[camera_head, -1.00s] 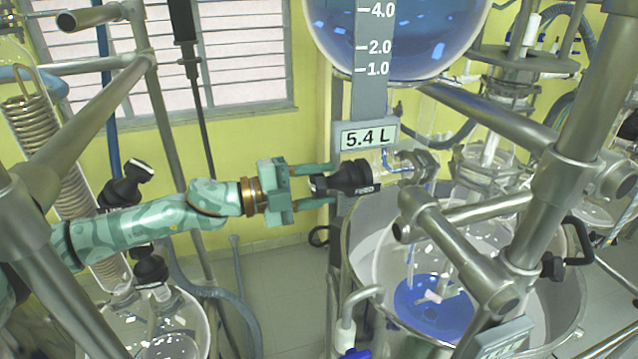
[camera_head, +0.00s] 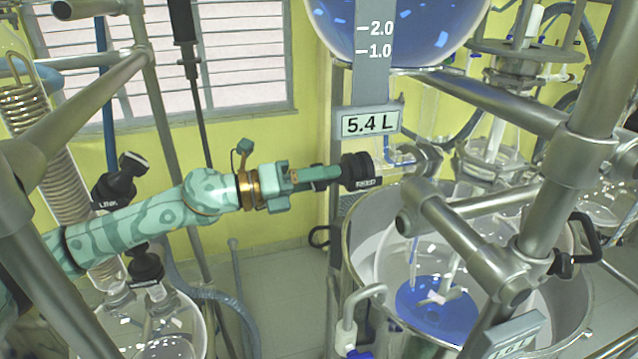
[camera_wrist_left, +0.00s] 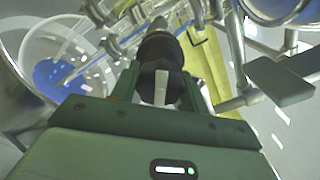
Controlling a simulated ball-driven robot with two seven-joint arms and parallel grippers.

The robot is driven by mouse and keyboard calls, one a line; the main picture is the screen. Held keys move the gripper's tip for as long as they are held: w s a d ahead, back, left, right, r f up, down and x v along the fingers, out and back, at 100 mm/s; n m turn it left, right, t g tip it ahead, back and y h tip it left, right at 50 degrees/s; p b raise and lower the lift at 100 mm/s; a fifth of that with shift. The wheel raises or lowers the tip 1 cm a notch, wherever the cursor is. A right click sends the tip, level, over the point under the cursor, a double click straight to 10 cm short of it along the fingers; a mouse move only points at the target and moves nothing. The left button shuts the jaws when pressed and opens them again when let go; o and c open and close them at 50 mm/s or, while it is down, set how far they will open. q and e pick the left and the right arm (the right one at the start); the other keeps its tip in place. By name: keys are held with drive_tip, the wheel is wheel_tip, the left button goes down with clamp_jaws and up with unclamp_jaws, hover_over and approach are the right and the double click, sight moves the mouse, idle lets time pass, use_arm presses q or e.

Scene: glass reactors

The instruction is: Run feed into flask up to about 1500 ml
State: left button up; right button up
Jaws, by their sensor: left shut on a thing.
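My left gripper (camera_head: 325,178) is shut on the black feed valve knob (camera_head: 358,170) below the feed vessel. The knob also shows between the fingers in the left wrist view (camera_wrist_left: 161,70). The round glass feed vessel (camera_head: 425,25) holds blue liquid; its display (camera_head: 370,122) reads 5.4 L. The glass flask (camera_head: 470,255) sits in a metal bath at the lower right with a pool of blue liquid (camera_head: 437,308) at its bottom. The display near the flask (camera_head: 507,338) is tilted and I cannot read it. My right gripper is not in view.
Metal frame bars (camera_head: 450,240) cross in front of the flask. Another black knob (camera_head: 122,180) marked LINK is at the left, above a round glass vessel (camera_head: 160,325). A hose (camera_head: 235,310) runs near the floor. Floor between the two stands is open.

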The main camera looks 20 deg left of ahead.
use_arm(q)
drive_tip(key=m+b, duration=0.1)
drive_tip(key=m, duration=0.1)
drive_tip(key=m+b, duration=0.1)
drive_tip(key=shift+f+m, duration=0.3)
drive_tip(key=shift+m, duration=0.1)
drive_tip(key=m+b, duration=0.2)
drive_tip(key=m, duration=0.1)
drive_tip(key=shift+f+m, duration=0.1)
drive_tip(key=shift+m, duration=0.2)
drive_tip(key=m+b, duration=0.4)
drive_tip(key=shift+m+b, duration=1.1)
drive_tip(key=shift+m, duration=0.1)
drive_tip(key=shift+r, duration=0.2)
drive_tip(key=o, duration=1)
drive_tip(key=shift+w, duration=0.1)
drive_tip(key=shift+a+r, duration=0.1)
drive_tip(key=shift+a, duration=0.05)
